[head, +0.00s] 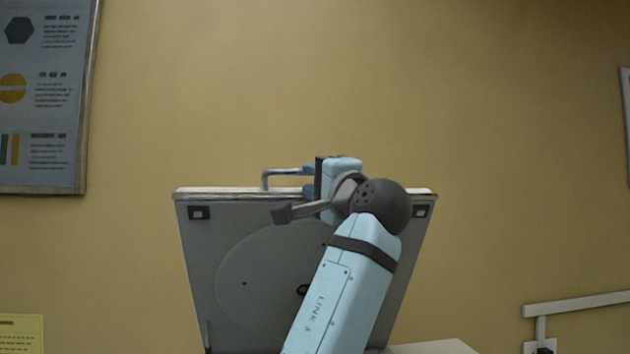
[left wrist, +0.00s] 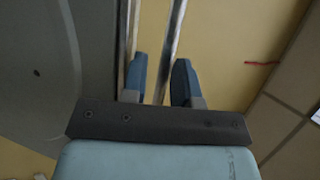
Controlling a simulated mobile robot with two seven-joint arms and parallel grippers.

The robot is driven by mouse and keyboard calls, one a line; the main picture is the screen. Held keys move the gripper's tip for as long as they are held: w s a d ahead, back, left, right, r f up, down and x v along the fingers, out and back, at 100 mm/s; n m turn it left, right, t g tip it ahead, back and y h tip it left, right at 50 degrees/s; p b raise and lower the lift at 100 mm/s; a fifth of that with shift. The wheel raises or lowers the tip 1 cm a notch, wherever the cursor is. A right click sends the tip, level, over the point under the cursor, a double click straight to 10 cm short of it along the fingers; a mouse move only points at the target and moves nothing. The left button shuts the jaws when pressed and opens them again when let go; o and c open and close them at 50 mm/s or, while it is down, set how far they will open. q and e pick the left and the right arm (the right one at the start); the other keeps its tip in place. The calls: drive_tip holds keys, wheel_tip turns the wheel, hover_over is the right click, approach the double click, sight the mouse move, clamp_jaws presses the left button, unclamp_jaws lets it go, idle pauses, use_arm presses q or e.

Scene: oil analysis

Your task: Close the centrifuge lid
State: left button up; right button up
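The grey centrifuge lid (head: 225,245) stands raised and nearly upright in the head view, its inner face toward me. A metal handle (head: 266,177) sticks up from its top edge. My left gripper (head: 306,181) is at that handle, with my arm covering the lid's right half. In the left wrist view, the handle bar (left wrist: 173,35) passes between the two blue fingers of my left gripper (left wrist: 160,80). The fingers are apart, with a gap visible between the left finger and the bar. The lid's inner face (left wrist: 35,75) fills the left side there. My right gripper is not in view.
A yellow wall (head: 400,80) is behind the lid. A framed poster (head: 45,95) hangs at the upper left, and a pale rail (head: 580,304) is at the lower right. The centrifuge body is mostly out of frame.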

use_arm(q)
drive_tip(key=b+v, duration=0.1)
drive_tip(key=v, duration=1.2)
drive_tip(key=shift+s+d+b, duration=0.15)
drive_tip(key=shift+s+b, duration=0.15)
drive_tip(key=shift+s, duration=0.05)
drive_tip(key=shift+f, duration=0.1)
